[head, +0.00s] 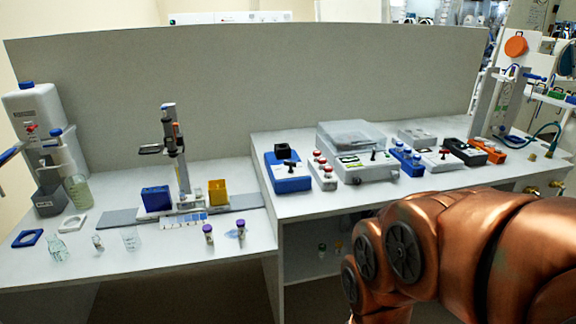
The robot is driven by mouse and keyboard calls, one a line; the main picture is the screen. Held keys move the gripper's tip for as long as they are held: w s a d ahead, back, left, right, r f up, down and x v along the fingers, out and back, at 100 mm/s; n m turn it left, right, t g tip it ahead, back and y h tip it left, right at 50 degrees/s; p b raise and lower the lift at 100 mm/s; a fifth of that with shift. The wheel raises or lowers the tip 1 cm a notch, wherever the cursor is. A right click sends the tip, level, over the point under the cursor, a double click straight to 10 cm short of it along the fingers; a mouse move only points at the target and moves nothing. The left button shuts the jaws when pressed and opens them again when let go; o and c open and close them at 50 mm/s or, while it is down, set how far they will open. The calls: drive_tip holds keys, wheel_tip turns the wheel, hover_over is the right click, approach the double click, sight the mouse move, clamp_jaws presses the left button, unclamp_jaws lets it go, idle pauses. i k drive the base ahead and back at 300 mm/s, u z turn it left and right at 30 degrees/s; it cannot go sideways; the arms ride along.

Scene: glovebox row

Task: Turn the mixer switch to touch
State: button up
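A blue box-shaped device with a black cup-like top (287,178) stands at the left end of the raised right bench. It looks like the mixer. Small dark and light details show on its front, but I cannot make out the switch or its setting. My copper-coloured arm fills the lower right of the head view, in front of the right bench. My gripper is outside the picture, so its distance from the mixer cannot be seen.
The lower left bench holds a stand (178,160), a yellow block (218,192) and glassware. A grey panel (250,75) closes the back.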

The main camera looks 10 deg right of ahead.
sight(293, 164)
drive_tip(key=z, duration=0.3)
drive_tip(key=k, duration=0.35)
drive_tip(key=z, duration=0.4)
drive_tip(key=i, duration=0.95)
drive_tip(key=u, duration=1.4)
drive_tip(key=i, duration=0.2)
drive_tip(key=u, duration=0.05)
